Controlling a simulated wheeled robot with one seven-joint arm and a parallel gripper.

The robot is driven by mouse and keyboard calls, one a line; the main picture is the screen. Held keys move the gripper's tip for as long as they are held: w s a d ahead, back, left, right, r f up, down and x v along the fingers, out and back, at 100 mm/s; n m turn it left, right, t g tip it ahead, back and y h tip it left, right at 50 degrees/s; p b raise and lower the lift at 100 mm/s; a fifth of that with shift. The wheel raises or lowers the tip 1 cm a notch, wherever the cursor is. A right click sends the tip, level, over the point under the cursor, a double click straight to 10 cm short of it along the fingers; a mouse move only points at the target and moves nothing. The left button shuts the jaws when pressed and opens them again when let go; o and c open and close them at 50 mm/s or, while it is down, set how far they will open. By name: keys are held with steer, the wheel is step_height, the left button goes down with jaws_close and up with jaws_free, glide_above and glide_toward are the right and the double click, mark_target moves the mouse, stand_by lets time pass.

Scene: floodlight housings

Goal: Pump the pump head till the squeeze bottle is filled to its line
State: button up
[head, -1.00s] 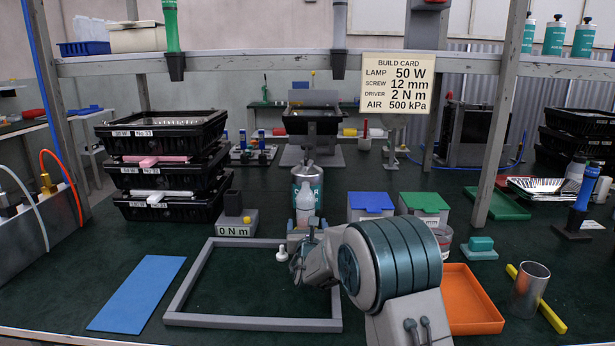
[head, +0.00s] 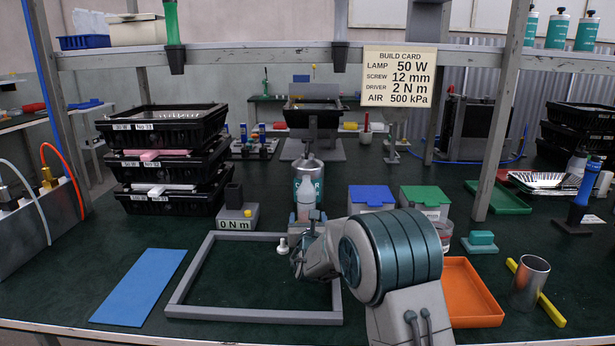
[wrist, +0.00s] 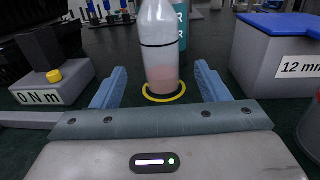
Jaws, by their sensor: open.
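The squeeze bottle (wrist: 160,48) stands upright in the wrist view, translucent, with a dark line around it. Pinkish liquid in its lower part reaches below that line. Its base stands inside a yellow ring (wrist: 165,98). The bottle also shows in the head view (head: 306,197), in front of a silver canister with a teal label (head: 308,173). The canister's narrow top (head: 308,150) rises behind the bottle; I cannot make out the pump head clearly. My gripper (wrist: 158,82) is open and empty, its blue fingers apart on either side of the bottle's base in the picture.
A 0 N m block (head: 236,218) stands left of the bottle. Blue-lidded (head: 371,196) and green-lidded (head: 425,197) bins stand right. An orange tray (head: 470,295) is farther right.

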steer(key=shift+r, duration=0.15)
steer(key=c, duration=0.5)
steer(key=shift+w+r+m+p, duration=0.1)
steer(key=shift+r+m+p, duration=0.2)
steer(key=shift+m+p, duration=0.1)
steer(key=c, duration=0.5)
steer(key=r+m+p, duration=0.1)
steer(key=r+m, duration=0.1)
steer(key=m, duration=0.1)
steer(key=w+r+m+p, duration=0.1)
steer(key=r+m+p, duration=0.1)
steer(key=m, duration=0.1)
steer(key=w+r+m+h+p, duration=0.1)
steer(key=r+m+p, duration=0.1)
steer(key=m, duration=0.1)
steer(key=shift+w+r, duration=0.2)
jaws_close()
steer(key=w+r+m+g+p, duration=0.1)
steer(key=w+r+m+p, duration=0.1)
steer(key=r+m+p, duration=0.4)
steer(key=w+r+m+p, duration=0.3)
steer(key=r+m+p, duration=0.3)
steer(key=m, duration=1.5)
steer(key=shift+w+r+g+p, duration=0.3)
steer(key=shift+r+g+p, duration=0.1)
steer(key=shift+r, duration=2.5)
steer(key=shift+a, duration=0.1)
